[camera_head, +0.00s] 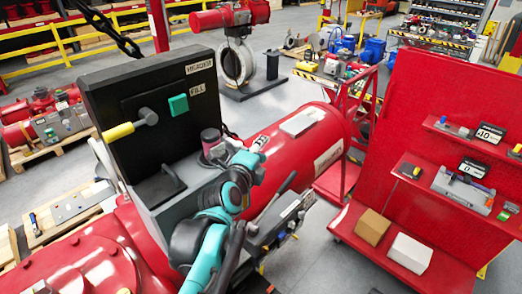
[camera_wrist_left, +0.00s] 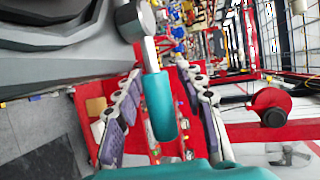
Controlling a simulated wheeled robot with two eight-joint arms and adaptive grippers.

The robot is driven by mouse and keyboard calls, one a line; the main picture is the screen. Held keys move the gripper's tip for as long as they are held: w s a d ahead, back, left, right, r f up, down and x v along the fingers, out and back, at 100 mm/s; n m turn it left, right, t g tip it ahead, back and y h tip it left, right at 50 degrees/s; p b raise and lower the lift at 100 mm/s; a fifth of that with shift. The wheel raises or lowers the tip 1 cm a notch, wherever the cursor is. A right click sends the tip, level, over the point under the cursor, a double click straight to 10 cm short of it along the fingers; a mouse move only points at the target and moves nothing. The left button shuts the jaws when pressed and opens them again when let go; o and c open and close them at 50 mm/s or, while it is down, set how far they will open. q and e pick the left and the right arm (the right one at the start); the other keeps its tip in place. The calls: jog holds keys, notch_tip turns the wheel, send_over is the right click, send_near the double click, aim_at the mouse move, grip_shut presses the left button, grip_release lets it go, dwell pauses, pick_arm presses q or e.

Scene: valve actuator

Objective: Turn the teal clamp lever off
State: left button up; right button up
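The teal clamp lever (camera_wrist_left: 160,106) shows in the left wrist view as a teal cylindrical handle on a grey shaft that runs up to a round grey hub (camera_wrist_left: 145,18). My left gripper (camera_wrist_left: 163,78) is open, with one finger on each side of the handle. Gaps show between the handle and both fingers, so it is not gripped. In the head view my left gripper (camera_head: 258,146) is above the red actuator cylinder (camera_head: 312,130), and I cannot make out the teal lever there behind my arm. My right gripper is not in view.
A red shelf rack (camera_head: 375,170) with boxes stands at right. Grey floor (camera_head: 310,235) lies between the cylinder and the rack.

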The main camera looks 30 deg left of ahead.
pick_arm(q)
jog(key=shift+s+d, duration=0.1)
jog(key=shift+s, duration=0.05)
jog(key=v, duration=0.7)
jog(key=shift+s, duration=0.15)
dwell(0.6)
